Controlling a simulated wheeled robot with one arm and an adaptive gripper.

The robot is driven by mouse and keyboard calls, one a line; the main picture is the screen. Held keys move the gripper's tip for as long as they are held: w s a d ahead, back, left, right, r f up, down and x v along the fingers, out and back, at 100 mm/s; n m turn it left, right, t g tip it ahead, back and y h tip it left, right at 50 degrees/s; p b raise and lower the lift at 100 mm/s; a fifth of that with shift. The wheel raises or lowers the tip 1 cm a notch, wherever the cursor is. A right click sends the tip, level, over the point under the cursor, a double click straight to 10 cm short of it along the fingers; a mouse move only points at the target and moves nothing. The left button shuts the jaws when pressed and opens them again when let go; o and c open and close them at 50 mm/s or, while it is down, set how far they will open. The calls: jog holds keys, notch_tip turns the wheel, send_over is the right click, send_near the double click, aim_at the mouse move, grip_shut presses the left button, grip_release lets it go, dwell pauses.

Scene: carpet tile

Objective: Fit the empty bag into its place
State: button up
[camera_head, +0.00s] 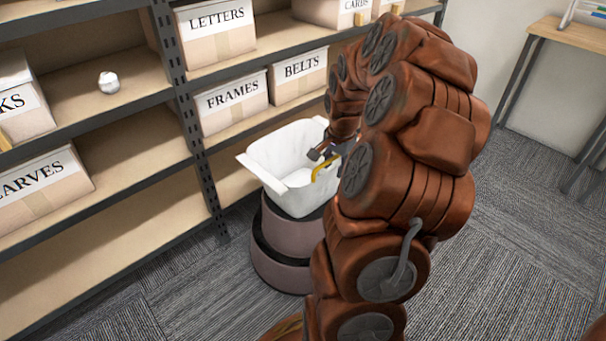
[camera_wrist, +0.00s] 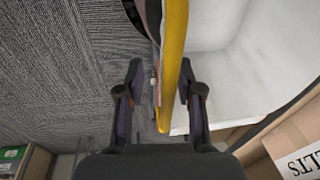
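I see nothing I can clearly name as an empty bag. A white open tub (camera_head: 262,158) stands upright on a round brownish pedestal (camera_head: 285,245) in front of the shelves, and its inside looks empty. A yellow bar or strip (camera_head: 321,165) shows at the tub's right side. My gripper (camera_head: 324,153) is at that side of the tub. In the wrist view the yellow strip (camera_wrist: 172,65) passes between the two open fingers of my gripper (camera_wrist: 160,95), with gaps beside it. The tub's white wall (camera_wrist: 225,80) is to its right. My arm hides part of the tub's right side.
Shelves behind hold boxes labelled FRAMES (camera_head: 232,103), BELTS (camera_head: 298,76) and LETTERS (camera_head: 215,32), and a white ball (camera_head: 109,82). A bare lower shelf (camera_head: 110,235) is at left. A small wooden table (camera_head: 570,33) stands at upper right. Carpet (camera_head: 530,230) is clear at right.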

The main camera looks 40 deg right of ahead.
jog(key=shift+w+f, duration=0.1)
jog(key=shift+f, duration=0.8)
grip_shut()
